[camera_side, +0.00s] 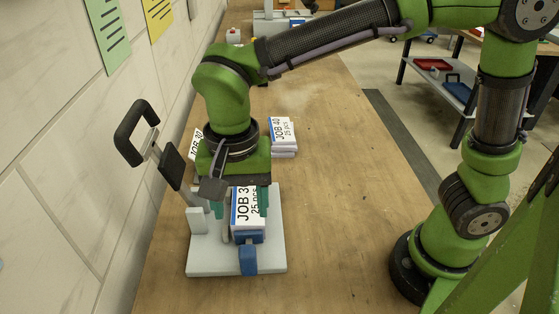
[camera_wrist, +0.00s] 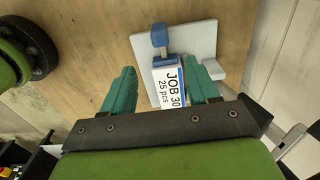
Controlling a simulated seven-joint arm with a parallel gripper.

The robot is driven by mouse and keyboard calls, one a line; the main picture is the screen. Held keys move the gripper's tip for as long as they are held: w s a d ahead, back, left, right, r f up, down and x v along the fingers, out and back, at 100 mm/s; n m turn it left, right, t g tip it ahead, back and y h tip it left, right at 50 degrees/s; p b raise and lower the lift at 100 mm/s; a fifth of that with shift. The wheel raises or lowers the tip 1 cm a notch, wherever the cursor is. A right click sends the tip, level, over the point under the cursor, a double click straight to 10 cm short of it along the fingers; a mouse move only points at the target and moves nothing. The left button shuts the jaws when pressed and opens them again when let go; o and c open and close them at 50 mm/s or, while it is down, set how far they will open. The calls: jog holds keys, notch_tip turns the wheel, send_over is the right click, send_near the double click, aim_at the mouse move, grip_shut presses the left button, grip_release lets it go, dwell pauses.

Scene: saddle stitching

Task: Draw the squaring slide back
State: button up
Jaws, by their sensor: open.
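The squaring slide (camera_side: 248,260) is a blue block with an upright blue handle at the near end of a pale grey base plate (camera_side: 205,257). In the wrist view its blue knob (camera_wrist: 159,34) is at the top. A booklet stack labelled JOB 30, 25 pcs (camera_side: 243,206) lies on the base behind the slide, close to its blue face; its label also shows in the wrist view (camera_wrist: 171,85). My gripper (camera_side: 240,208) is open above the stack, its teal fingers on either side of it. In the wrist view the gripper (camera_wrist: 160,70) is apart from the knob. Whether the fingers touch the stack cannot be told.
A lever with a black grip (camera_side: 135,120) rises at the left of the base, near the wall. A second booklet stack (camera_side: 283,135) lies behind, and another label shows partly behind my gripper. The wooden bench (camera_side: 350,220) is clear to the right and front.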

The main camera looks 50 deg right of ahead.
aim_at(247, 251)
notch_tip(247, 251, down, 15)
jog(key=shift+f, duration=0.1)
dwell(0.4)
